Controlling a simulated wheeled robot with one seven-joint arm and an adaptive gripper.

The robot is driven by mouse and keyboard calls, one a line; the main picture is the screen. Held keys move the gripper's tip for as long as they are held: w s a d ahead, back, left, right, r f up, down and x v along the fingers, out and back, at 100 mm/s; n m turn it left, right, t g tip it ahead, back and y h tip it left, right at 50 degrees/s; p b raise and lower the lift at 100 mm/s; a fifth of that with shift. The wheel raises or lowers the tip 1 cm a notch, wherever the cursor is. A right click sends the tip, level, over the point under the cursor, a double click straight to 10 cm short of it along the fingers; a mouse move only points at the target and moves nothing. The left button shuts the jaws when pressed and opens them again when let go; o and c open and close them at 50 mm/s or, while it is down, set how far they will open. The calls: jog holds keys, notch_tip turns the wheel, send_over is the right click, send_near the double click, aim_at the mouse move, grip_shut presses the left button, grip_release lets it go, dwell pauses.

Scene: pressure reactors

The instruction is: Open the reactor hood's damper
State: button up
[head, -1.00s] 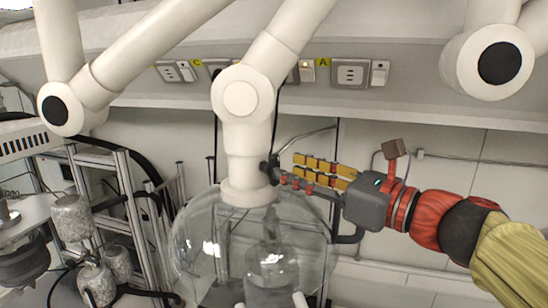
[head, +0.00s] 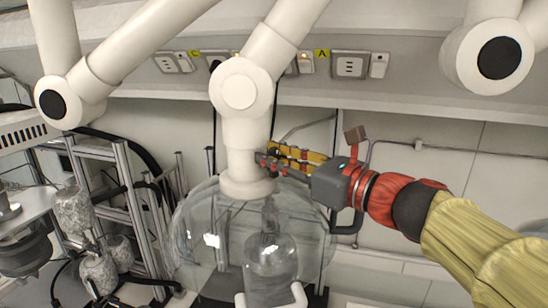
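The white reactor hood is a clear dome (head: 195,235) hanging from a jointed white duct arm (head: 242,150). Its damper is a small dark fitting (head: 264,159) on the right side of the duct, just above the dome, now mostly hidden by my fingers. My gripper (head: 275,160), grey with red and yellow fingers, reaches in from the right. Its fingertips are at the damper, close to the duct. The fingers overlap in this view, so I cannot tell whether they are closed on the damper or only beside it.
A glass vessel (head: 270,262) stands below the dome. A metal frame (head: 125,190) and wrapped cylinders (head: 72,212) are at left. Other white duct arms (head: 135,50) hang close above. Wall sockets (head: 350,65) line the back; the wall right of the dome is open.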

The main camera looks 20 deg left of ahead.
grip_shut()
jog(key=shift+f+b, duration=0.1)
jog(key=shift+b, duration=0.25)
jog(key=n+b, duration=0.2)
jog(key=b, duration=0.1)
jog(key=n+b, duration=0.1)
jog(key=b, duration=0.1)
jog(key=shift+s+a+f, duration=0.1)
jog(key=shift+s+f, duration=0.1)
jog(key=shift+f, duration=0.05)
jog(key=n+b, duration=0.3)
jog(key=b, duration=0.1)
jog(key=n+b, duration=0.2)
jog(key=b, duration=0.2)
jog(key=shift+s+f+n, duration=0.2)
jog(key=shift+n, duration=0.2)
jog(key=n+b, duration=0.2)
jog(key=b, duration=0.1)
jog(key=n+b, duration=0.3)
jog(key=shift+s+a+f+b, duration=0.1)
jog(key=shift+s+f+b, duration=0.05)
jog(key=shift+b, duration=0.25)
jog(key=n+b, duration=0.3)
jog(key=n, duration=0.1)
jog(key=shift+b, duration=0.35)
